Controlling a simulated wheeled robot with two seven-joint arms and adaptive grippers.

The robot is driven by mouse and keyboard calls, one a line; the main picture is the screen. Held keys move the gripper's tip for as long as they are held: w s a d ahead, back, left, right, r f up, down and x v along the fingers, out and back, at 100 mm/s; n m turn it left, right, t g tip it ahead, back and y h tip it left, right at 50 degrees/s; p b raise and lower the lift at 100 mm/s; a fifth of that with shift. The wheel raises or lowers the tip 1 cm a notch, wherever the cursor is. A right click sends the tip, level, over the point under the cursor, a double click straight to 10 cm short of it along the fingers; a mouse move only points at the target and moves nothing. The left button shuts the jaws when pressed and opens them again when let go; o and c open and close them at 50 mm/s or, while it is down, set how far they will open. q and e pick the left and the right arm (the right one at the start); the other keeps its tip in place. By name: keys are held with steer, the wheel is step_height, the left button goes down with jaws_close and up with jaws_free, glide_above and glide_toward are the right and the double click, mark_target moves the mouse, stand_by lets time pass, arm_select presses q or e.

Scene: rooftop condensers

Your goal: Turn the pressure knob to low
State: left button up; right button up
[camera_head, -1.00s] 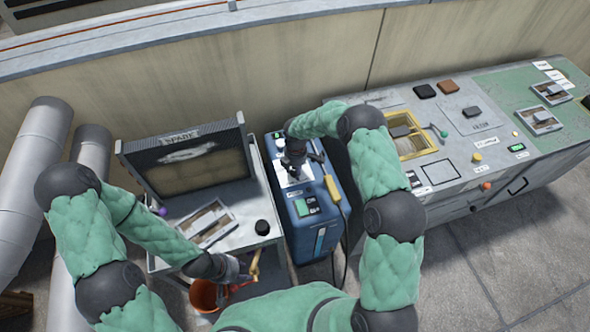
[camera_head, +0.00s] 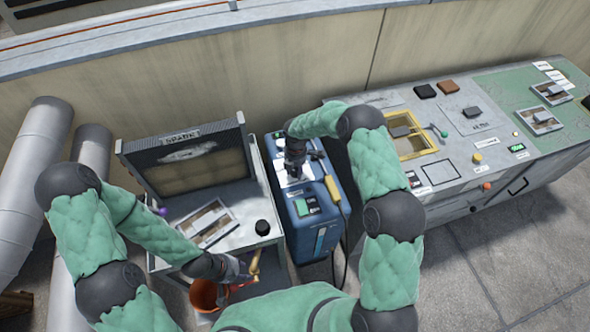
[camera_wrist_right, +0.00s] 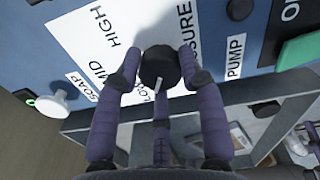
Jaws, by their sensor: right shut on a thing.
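The black pressure knob (camera_wrist_right: 160,67) is on the white label plate of the blue pump unit (camera_head: 318,235). The label plate (camera_wrist_right: 110,40) reads HIGH, MID and LOW, with LOW partly covered by a finger. A pale pointer mark at the knob's lower edge points down in the right wrist view, close to LOW; the exact alignment is hard to tell. My right gripper (camera_wrist_right: 158,72) is shut on the knob, one finger on each side; the head view (camera_head: 294,160) shows it from above. My left gripper (camera_head: 240,268) is low beside a brass-coloured piece (camera_head: 255,265); its jaws are unclear.
A white soap knob (camera_wrist_right: 55,106) and green pump switch (camera_wrist_right: 298,51) flank the pressure knob. A yellow-handled wand (camera_head: 332,188) hangs on the unit's right side. A grey cart (camera_head: 240,230) with a finned coil stands left, an orange bucket (camera_head: 204,296) below, a control bench (camera_head: 450,175) right.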

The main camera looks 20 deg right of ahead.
mark_target(297, 170)
steer(key=o, duration=0.9)
steer(key=shift+s+d+f, duration=0.1)
steer(key=shift+s+d, duration=0.05)
steer(key=shift+d, duration=0.15)
steer(key=shift+o, duration=1.2)
steer(key=shift+d, duration=0.15)
steer(key=shift+a+r, duration=0.2)
steer(key=shift+w+r, duration=0.2)
steer(key=shift+r, duration=0.15)
step_height(297, 170, up, 11)
steer(key=shift+s+d+f, duration=0.1)
steer(key=shift+s, duration=0.05)
